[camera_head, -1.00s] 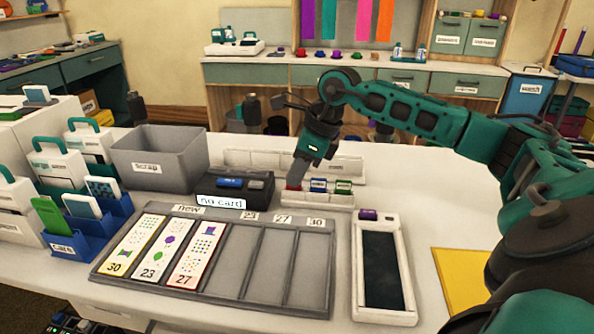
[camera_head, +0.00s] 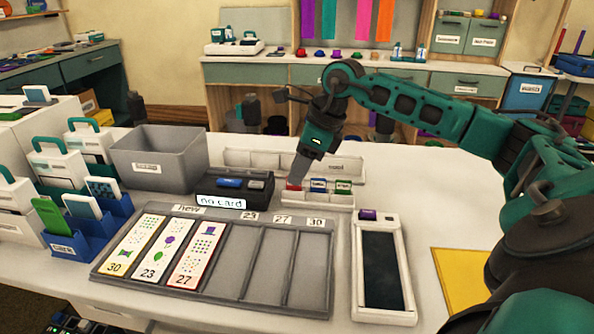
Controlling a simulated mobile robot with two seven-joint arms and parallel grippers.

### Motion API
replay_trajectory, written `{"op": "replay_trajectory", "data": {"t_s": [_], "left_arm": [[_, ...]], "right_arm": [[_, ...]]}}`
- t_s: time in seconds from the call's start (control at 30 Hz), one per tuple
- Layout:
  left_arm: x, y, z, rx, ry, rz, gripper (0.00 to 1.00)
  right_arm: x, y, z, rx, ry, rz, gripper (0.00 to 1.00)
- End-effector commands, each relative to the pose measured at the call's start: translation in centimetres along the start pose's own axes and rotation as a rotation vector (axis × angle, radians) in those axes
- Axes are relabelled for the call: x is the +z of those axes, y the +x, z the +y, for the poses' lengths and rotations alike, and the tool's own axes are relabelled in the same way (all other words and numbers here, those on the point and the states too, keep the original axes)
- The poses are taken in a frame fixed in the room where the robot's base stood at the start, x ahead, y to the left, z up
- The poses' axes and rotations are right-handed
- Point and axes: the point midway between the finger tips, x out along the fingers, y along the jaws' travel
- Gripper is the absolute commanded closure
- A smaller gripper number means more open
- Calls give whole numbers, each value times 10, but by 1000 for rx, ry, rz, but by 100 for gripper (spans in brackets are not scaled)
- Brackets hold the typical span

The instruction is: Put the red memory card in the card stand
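The red memory card (camera_head: 293,186) is at the left end of a small white stand (camera_head: 317,203). I take this stand for the card stand. Blue (camera_head: 318,185) and green (camera_head: 343,187) cards stand to the red card's right. My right gripper (camera_head: 297,179) reaches down from above, its fingertips at the red card and hiding part of it. The fingers look close together, but I cannot tell whether they grip the card or whether it is fully seated. My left gripper is not in view.
A sorting tray (camera_head: 216,296) with picture strips lies in front. A white device (camera_head: 357,290) with a dark screen lies to the right, near a yellow sheet (camera_head: 458,280).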

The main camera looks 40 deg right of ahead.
Motion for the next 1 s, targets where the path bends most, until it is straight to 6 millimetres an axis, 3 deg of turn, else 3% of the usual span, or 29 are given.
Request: {"op": "replay_trajectory", "data": {"t_s": [0.3, 0.5, 0.7, 1.0], "left_arm": [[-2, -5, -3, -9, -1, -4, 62], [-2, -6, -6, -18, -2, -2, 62], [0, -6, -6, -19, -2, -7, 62], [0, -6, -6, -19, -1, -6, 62]], "right_arm": [[1, -72, 0, -4, -1, -2, 65], [1, -104, 0, -1, 0, -2, 65], [0, -115, 0, -1, 0, 0, 65], [0, -114, 0, 0, 0, 0, 65]]}}
